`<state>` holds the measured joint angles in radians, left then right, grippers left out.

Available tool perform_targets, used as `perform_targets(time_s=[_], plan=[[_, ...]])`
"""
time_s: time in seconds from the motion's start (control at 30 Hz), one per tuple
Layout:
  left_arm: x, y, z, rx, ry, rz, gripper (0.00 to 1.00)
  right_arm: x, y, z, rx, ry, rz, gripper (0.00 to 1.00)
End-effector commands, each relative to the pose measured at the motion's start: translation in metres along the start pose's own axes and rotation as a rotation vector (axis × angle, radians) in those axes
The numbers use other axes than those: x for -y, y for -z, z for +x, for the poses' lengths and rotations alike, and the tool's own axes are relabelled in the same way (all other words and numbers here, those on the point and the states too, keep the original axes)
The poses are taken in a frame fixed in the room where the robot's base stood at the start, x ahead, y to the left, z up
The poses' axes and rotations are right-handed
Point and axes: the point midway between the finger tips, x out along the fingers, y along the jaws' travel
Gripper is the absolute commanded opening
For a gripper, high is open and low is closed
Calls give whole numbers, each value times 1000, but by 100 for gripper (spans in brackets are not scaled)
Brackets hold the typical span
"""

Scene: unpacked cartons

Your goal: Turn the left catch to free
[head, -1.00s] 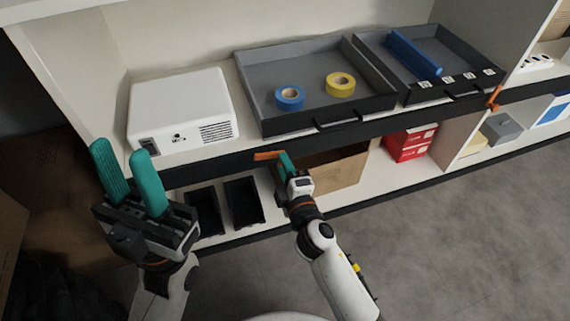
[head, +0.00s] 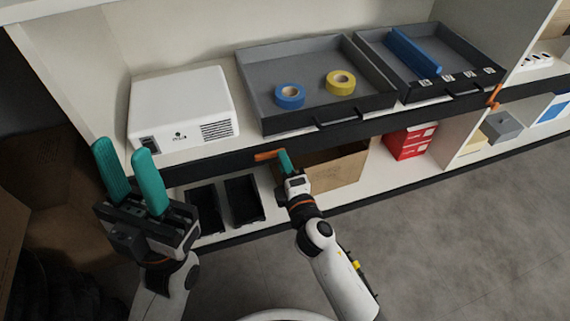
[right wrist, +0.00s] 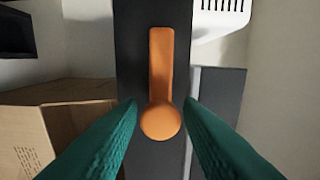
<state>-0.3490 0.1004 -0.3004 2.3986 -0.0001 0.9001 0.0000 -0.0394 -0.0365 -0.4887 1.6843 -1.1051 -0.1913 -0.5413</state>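The left catch is an orange lever (head: 265,156) on the dark front band of the shelf, below the white box. It lies along the band, and in the right wrist view the lever (right wrist: 161,62) runs up from its round end. My right gripper (head: 284,157) is at the catch's right end. In the right wrist view its teal fingers (right wrist: 160,103) stand open on either side of the round end, with a small gap showing on each side. My left gripper (head: 121,150) is open and empty, raised at the left in front of the shelf.
An orange right catch (head: 494,96) sits further along the band. Below are black bins (head: 243,201), a cardboard carton (head: 338,170) and a red box (head: 408,143). Floor at right is clear.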

Motion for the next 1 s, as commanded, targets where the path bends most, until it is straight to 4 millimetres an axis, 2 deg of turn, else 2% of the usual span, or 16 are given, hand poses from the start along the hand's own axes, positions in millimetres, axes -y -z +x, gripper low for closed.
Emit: perform_targets(time_s=[0.03, 0.07, 0.33, 0.47, 0.57, 0.8, 1.0], plan=[[0, 0, 0, 1, 1, 0, 36, 0, 0, 0, 0, 0, 0, 41], [0, 0, 0, 1, 1, 0, 36, 0, 0, 0, 0, 0, 1, 46], [0, 0, 1, 2, 1, 1, 36, 0, 1, 0, -2, 0, 2, 46], [0, -1, 2, 2, 1, 1, 36, -1, 1, -9, -2, -2, 3, 46], [0, -1, 4, 2, 1, 1, 36, -1, 1, -26, -2, -4, 3, 46], [0, -1, 2, 4, 1, 1, 36, -2, 0, -78, -3, -3, 5, 46], [0, -1, -1, 3, 0, 1, 36, -2, 0, -109, -2, -3, 3, 46]])
